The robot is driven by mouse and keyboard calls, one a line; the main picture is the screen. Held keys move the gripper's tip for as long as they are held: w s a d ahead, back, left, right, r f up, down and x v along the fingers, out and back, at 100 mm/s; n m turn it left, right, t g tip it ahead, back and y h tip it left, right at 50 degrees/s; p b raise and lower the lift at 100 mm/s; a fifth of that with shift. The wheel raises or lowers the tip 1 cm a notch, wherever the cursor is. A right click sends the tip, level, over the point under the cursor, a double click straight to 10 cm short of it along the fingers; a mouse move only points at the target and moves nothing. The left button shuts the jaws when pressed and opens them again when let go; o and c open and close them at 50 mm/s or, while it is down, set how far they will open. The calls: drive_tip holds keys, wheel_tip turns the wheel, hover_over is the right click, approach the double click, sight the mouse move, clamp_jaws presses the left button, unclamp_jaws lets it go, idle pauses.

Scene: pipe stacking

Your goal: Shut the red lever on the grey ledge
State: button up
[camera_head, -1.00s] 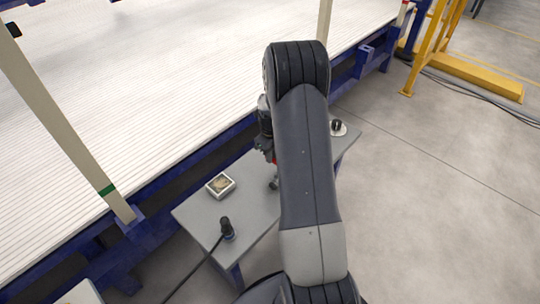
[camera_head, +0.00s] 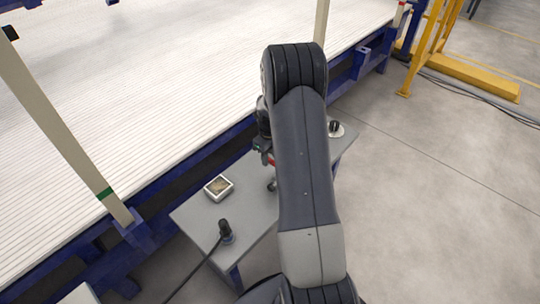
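The grey ledge (camera_head: 255,207) is a narrow grey table top beside the blue frame. A small bit of red, probably the red lever (camera_head: 271,160), shows at the left edge of my arm above the ledge. Most of it is hidden behind the arm, so its position cannot be told. Part of my gripper (camera_head: 262,146) shows as a dark shape just above the red bit. Its fingers are hidden, and I cannot tell whether it touches the lever.
On the ledge are a small square box with a pale face (camera_head: 218,188), a black plug with a cable (camera_head: 225,231) and a round fitting with a black knob (camera_head: 335,129). A large white ribbed bed (camera_head: 150,90) lies behind. Open floor (camera_head: 430,200) is at right.

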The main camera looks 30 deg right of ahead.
sight(270, 159)
wheel_tip(270, 159, up, 11)
drive_tip(key=p, duration=0.1)
drive_tip(key=shift+p, duration=0.35)
drive_tip(key=shift+f, duration=0.15)
wheel_tip(270, 159, down, 11)
drive_tip(key=shift+r+b, duration=0.1)
drive_tip(key=shift+b, duration=0.75)
drive_tip(key=shift+s+f, duration=0.1)
drive_tip(key=shift+f, duration=0.2)
drive_tip(key=shift+a+r+n, duration=0.2)
drive_tip(key=shift+r+n, duration=0.05)
drive_tip(key=shift+n, duration=0.15)
drive_tip(key=shift+s+a+n, duration=0.15)
drive_tip(key=shift+a+n, duration=0.15)
drive_tip(key=shift+n, duration=0.5)
